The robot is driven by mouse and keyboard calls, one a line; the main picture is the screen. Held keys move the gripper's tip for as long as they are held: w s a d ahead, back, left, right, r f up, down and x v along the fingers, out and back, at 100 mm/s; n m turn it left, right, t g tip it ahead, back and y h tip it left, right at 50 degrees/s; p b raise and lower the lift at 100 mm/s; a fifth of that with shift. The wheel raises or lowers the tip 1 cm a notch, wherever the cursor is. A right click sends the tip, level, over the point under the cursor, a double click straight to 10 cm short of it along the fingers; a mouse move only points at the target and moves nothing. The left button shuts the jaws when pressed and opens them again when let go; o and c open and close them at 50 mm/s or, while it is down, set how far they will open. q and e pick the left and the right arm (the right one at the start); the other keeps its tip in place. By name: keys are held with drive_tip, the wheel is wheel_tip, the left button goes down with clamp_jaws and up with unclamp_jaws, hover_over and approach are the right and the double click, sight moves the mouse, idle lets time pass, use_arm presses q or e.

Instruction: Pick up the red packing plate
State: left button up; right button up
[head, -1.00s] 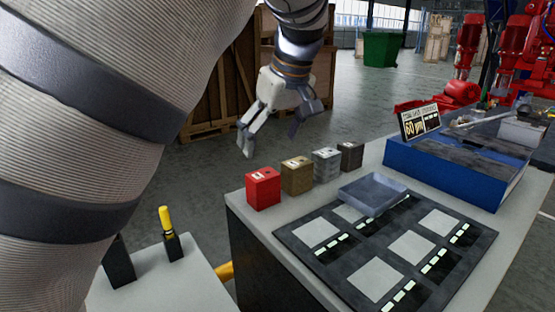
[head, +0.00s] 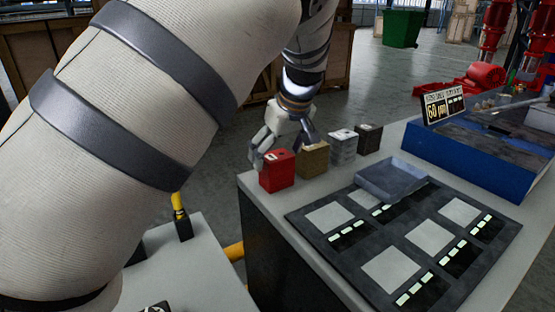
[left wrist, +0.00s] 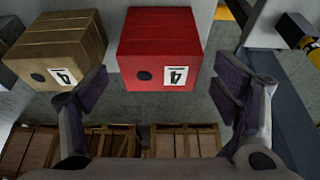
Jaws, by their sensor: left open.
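The red packing plate block (head: 277,171) stands at the near left end of a row of blocks on the table. In the left wrist view the red block (left wrist: 161,50) lies ahead of the fingers, with a dark round spot and a white label with a "4" on its face. My left gripper (head: 281,142) is just behind the red and brown blocks. In the left wrist view the left gripper (left wrist: 166,90) is open, its two fingers apart and empty, with the red block between their lines and the brown block near the left finger. My right gripper is out of view.
The brown block (head: 312,159), light grey block (head: 343,147) and dark block (head: 368,139) continue the row. A dark mat (head: 390,223) with pale squares and a shallow grey tray (head: 391,178) lies right of them. A blue bin (head: 458,158) stands behind.

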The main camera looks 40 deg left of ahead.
sight(274, 153)
use_arm(q)
drive_tip(key=c, duration=1.6)
drive_tip(key=shift+r, duration=0.1)
drive_tip(key=shift+r, duration=0.1)
drive_tip(key=shift+w+r, duration=0.1)
drive_tip(key=shift+r, duration=0.2)
drive_tip(key=shift+c, duration=0.2)
drive_tip(key=r, duration=0.3)
drive_tip(key=shift+d, duration=0.2)
drive_tip(key=d+r, duration=0.9)
drive_tip(key=d, duration=0.4)
drive_tip(key=shift+w+d+r+b, duration=0.15)
drive_tip(key=shift+w+d+b, duration=0.05)
drive_tip(key=shift+d+b, duration=0.15)
